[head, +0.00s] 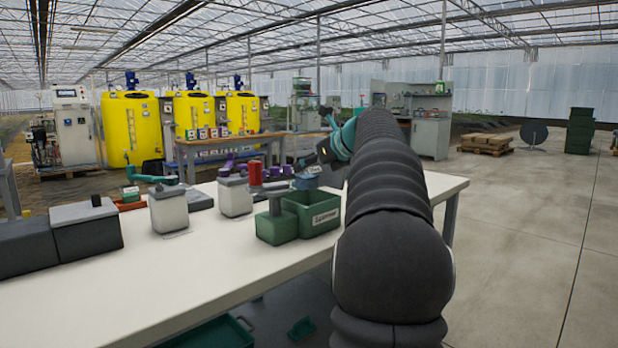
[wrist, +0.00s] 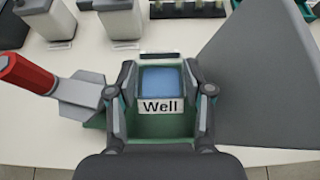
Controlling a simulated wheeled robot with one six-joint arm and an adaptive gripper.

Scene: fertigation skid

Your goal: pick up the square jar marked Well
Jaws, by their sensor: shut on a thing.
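The square jar marked Well (wrist: 161,78) has a blue top and a white label with black letters, facing the wrist camera. My gripper (wrist: 160,88) has one finger on each side of it and is shut on it. In the head view the jar (head: 306,183) shows small and blue-grey below my gripper (head: 318,158), at the back edge of a green bin. I cannot tell whether its base is clear of the surface below. My arm hides part of the area to its right.
Green bins (head: 318,224) stand close in front, with a red-topped grey tool (wrist: 25,75) beside the jar. White canisters (head: 168,212) and dark boxes (head: 88,232) stand left on the white table (head: 190,285). A large grey surface (wrist: 262,85) is right of my gripper. The table's front is clear.

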